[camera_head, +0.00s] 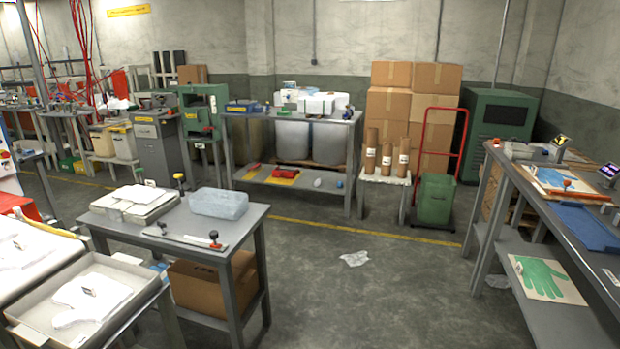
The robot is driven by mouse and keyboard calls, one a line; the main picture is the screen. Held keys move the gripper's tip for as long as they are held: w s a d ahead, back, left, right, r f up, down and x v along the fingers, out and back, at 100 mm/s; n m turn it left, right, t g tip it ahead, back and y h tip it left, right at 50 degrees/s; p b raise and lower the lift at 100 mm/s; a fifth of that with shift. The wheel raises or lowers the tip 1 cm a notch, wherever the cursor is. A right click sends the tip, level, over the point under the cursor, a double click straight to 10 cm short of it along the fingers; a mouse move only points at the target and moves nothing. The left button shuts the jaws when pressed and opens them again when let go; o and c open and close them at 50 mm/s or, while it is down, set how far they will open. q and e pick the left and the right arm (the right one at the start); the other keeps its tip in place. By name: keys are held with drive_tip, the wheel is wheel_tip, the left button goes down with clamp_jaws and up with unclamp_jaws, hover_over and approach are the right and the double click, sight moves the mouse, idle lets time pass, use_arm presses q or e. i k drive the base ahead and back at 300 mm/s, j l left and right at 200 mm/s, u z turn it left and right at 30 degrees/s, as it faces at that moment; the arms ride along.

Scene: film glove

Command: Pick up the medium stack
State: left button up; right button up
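Several white stacks show at the lower left; I cannot tell for sure which one is the medium stack. A white film stack (90,297) lies in a grey tray (22,318) with a small dark-topped piece on it. Another white stack (20,250) lies further left, partly cut off by the frame edge. A third stack of white sheets (135,196) lies on the grey table (235,246), beside a translucent bluish block (218,203). Neither of my grippers is in view.
A flat bar with a red-knobbed tool (214,240) lies on the grey table's front edge. A workbench (545,215) stands at the right, with a green glove on a board (546,278) on its shelf. The floor between is clear except for a crumpled white sheet (354,258).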

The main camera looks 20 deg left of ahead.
sight(94, 297)
drive_tip(key=i+u, duration=0.75)
drive_tip(key=i+l+u, duration=0.2)
drive_tip(key=u, duration=0.15)
